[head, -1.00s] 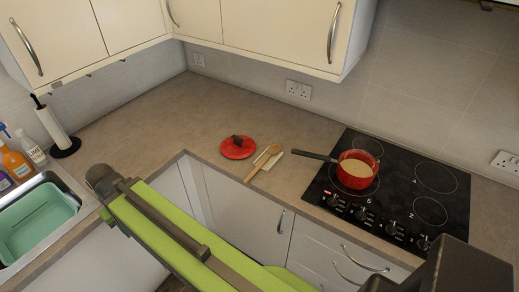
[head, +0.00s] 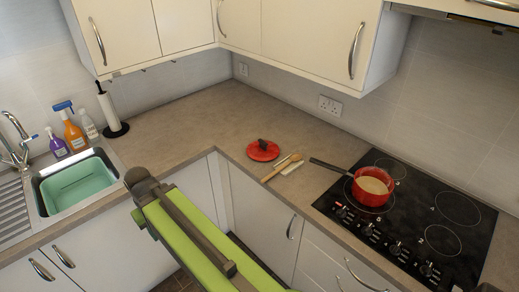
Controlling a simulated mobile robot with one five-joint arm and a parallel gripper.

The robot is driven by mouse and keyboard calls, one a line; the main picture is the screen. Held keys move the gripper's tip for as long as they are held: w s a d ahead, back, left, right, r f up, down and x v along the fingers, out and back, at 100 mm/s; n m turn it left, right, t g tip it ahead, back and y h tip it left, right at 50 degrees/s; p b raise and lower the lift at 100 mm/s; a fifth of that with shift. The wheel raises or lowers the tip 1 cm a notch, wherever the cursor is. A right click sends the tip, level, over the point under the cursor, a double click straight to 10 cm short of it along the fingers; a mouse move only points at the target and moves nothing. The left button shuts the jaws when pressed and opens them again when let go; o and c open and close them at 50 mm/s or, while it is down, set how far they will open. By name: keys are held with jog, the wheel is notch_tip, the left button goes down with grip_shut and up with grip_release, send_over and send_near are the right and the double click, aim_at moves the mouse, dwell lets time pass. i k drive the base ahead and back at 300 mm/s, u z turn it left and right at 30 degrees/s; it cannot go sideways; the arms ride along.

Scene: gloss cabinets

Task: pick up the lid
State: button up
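The red lid (head: 263,151) with a dark knob lies flat on the worktop near the inner corner of the counter, left of the hob. A wooden spoon (head: 282,168) lies just right of it on a pale rest. My green and dark arm reaches up from the bottom of the head view, in front of the lower cabinets. I cannot make out my gripper's fingers anywhere. Nothing covers the lid.
A red saucepan (head: 372,187) with tan contents stands on the black hob (head: 440,222), its handle pointing left towards the spoon. A sink with a green basin (head: 78,187), spray bottles (head: 73,131) and a paper towel roll (head: 110,112) are at left. The worktop behind the lid is clear.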

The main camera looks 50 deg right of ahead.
aim_at(261, 150)
jog(key=i, duration=0.9)
jog(key=z, duration=0.05)
